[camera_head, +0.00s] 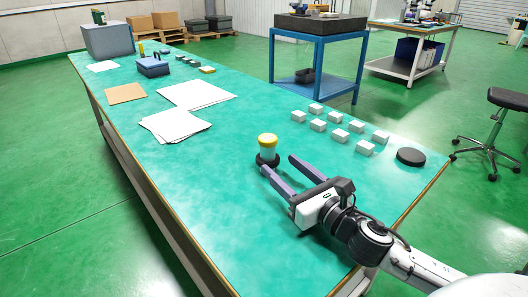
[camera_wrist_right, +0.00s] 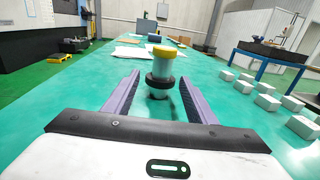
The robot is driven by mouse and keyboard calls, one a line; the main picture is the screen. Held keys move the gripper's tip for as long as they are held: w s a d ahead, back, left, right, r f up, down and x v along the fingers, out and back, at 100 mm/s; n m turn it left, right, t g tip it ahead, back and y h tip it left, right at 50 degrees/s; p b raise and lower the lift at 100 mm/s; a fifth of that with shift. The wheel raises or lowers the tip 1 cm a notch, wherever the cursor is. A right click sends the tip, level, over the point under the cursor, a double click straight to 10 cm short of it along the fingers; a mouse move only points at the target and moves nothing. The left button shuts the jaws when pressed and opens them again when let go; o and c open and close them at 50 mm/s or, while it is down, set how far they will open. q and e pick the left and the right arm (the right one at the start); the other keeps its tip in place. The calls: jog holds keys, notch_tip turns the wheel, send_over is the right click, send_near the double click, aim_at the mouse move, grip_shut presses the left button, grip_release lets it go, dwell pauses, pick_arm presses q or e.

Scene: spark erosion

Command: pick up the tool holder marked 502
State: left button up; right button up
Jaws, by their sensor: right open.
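A tool holder (camera_head: 267,143) with a yellow top, a pale body and a black ring low down stands upright on the green table. In the right wrist view the holder (camera_wrist_right: 161,71) is centred between the finger lines, at or just beyond the tips. No number is readable on it. My right gripper (camera_head: 278,163) is open and low over the table, its two purple-grey fingers pointing at the holder. Nothing is held between the fingers (camera_wrist_right: 159,82); I cannot tell if a tip touches the holder. My left gripper is not in view.
Several small white blocks (camera_head: 340,135) stand in rows to the right, with a black disc (camera_head: 411,156) near the table's right edge. White papers (camera_head: 175,125) and a brown sheet (camera_head: 125,93) lie to the left. The green table (camera_head: 215,185) is clear around the holder.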

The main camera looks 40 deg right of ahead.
aim_at(272, 154)
jog(key=shift+w+d+r, duration=0.1)
jog(key=shift+w+d, duration=0.05)
jog(key=shift+w, duration=1.1)
jog(key=shift+w+d+r, duration=0.1)
jog(key=shift+w, duration=1.2)
jog(key=shift+w+d+r, duration=0.1)
jog(key=shift+w+d, duration=0.05)
jog(key=shift+w, duration=1.1)
jog(key=shift+f, duration=0.1)
grip_shut()
